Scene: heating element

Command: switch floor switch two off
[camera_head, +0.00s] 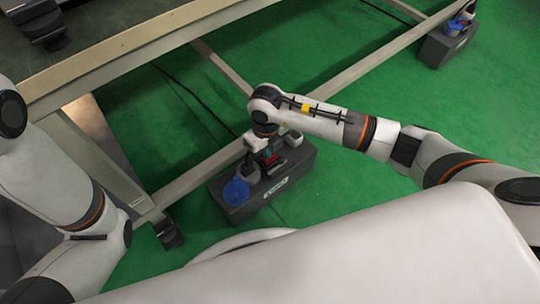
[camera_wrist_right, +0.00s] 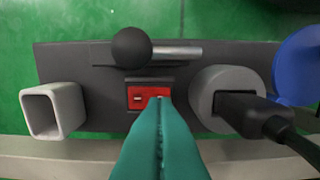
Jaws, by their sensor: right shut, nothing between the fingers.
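A dark grey floor switch box (camera_head: 240,212) lies on the green floor below the frame's lower beam. It also shows in the right wrist view (camera_wrist_right: 100,82), with a red rocker switch (camera_wrist_right: 135,92) in its middle. My right gripper (camera_head: 266,157) is over this box. In the right wrist view its teal fingers (camera_wrist_right: 161,100) are shut with nothing between them, and their tips overlap the right part of the red switch. I cannot tell whether they touch it. The fingers hide part of the switch. My left arm shows at the left, but its gripper is out of view.
On the box are a lever with a black ball knob (camera_wrist_right: 132,47), a grey square socket (camera_wrist_right: 54,110), a round socket with a black plug (camera_wrist_right: 245,112) and a blue cap (camera_wrist_right: 298,68). A second box (camera_head: 447,47) stands far right. Metal beams (camera_head: 190,180) run nearby.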

